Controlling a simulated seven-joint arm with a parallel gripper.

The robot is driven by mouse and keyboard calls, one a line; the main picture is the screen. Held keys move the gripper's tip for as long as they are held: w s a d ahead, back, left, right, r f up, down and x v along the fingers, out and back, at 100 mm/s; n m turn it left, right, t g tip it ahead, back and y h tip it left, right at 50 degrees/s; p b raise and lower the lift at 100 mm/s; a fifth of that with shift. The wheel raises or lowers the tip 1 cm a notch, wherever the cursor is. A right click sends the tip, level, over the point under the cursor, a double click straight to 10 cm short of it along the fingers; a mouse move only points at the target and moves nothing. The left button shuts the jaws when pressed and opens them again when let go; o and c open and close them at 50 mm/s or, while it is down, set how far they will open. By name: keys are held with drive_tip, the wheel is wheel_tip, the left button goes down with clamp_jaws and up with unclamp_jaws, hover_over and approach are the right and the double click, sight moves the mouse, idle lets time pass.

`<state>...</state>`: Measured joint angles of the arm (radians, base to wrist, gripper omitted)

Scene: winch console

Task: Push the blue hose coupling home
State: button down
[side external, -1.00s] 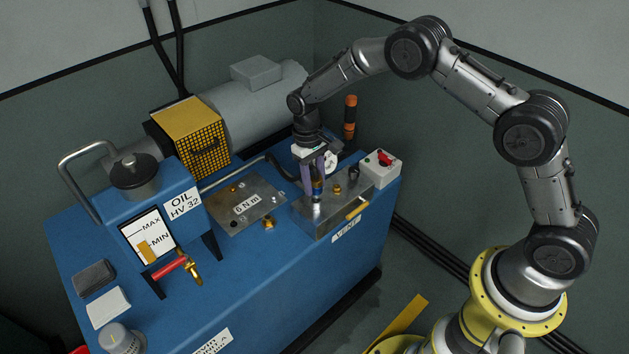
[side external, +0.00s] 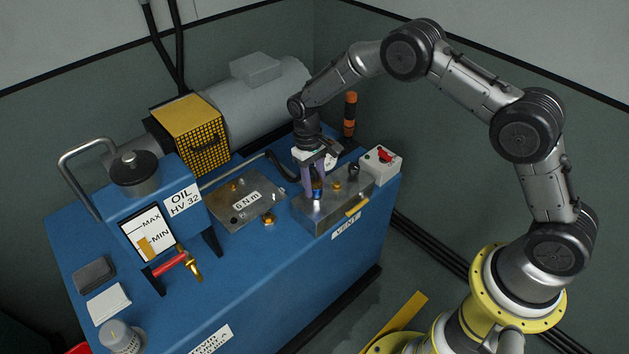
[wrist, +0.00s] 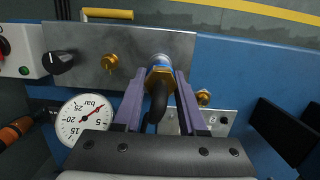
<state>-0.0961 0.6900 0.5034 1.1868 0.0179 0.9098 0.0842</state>
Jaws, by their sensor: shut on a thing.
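The coupling sits at the silver port (wrist: 160,57) on the steel plate (wrist: 205,58). Its front end meets the port; I cannot tell whether it is fully seated.
A brass fitting (wrist: 109,62), a black knob (wrist: 59,63) and a yellow handle (wrist: 107,14) are on or near the plate. A pressure gauge (wrist: 82,118) stands close to my fingers. A switch box (side external: 381,166) stands right of the block, and an oil tank (side external: 155,215) at left.

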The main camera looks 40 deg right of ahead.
drive_tip(key=shift+f, duration=0.55)
drive_tip(key=shift+c, duration=1.9)
unclamp_jaws()
drive_tip(key=shift+f, duration=0.1)
wheel_tip(320, 180, up, 14)
drive_tip(key=w, duration=0.2)
drive_tip(key=shift+f, duration=0.15)
